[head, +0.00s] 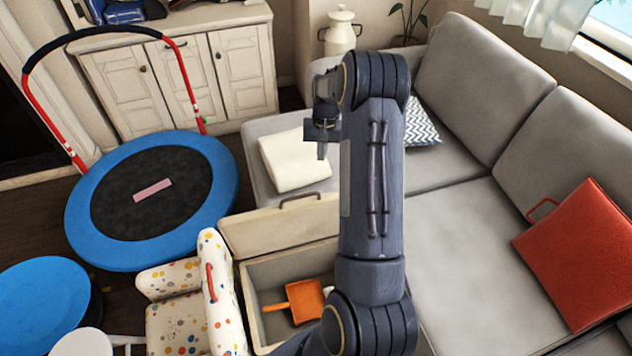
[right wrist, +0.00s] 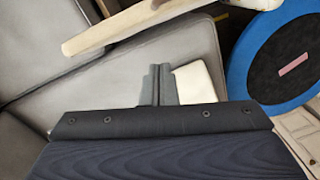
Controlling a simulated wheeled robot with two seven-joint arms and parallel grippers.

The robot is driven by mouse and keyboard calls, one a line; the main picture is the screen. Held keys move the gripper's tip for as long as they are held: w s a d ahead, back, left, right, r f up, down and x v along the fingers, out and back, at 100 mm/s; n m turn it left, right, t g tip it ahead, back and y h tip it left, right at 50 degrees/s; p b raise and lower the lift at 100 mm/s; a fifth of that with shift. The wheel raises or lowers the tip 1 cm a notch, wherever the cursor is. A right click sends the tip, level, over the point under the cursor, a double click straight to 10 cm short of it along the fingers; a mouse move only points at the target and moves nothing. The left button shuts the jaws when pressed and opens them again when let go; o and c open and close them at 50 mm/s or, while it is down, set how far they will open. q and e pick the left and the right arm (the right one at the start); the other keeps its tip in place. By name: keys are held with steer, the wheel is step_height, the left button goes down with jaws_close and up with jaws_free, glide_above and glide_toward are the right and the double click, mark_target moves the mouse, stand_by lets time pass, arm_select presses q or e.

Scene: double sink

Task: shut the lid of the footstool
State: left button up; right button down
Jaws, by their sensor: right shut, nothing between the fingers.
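The footstool is a beige box (head: 251,290) at the lower centre of the head view, open at the top. Its lid (head: 270,228) stands raised at the back edge, with a brown handle (head: 300,197) on its upper edge. An orange dustpan (head: 304,299) lies inside. My right arm hides the right part of box and lid. My right gripper (head: 322,150) is beyond the lid, above the white cushion on the sofa, apart from the lid. In the right wrist view its fingers (right wrist: 159,86) are together and empty. A pale bar across the top there looks like the lid (right wrist: 140,24). My left gripper is not in view.
A grey sofa (head: 475,235) fills the right side, with a white cushion (head: 293,160) and a red cushion (head: 580,255). A spotted chair (head: 180,320) stands close left of the footstool. A blue trampoline (head: 105,240) is further left.

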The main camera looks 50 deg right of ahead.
steer(key=a+f, duration=0.1)
steer(key=f, duration=0.1)
steer(key=s+a+f+p, duration=0.1)
steer(key=f, duration=0.2)
steer(key=s+a+f, duration=0.1)
steer(key=f, duration=0.2)
steer(key=shift+p, duration=0.4)
steer(key=shift+s+a+f, duration=0.15)
steer(key=shift+f, duration=0.05)
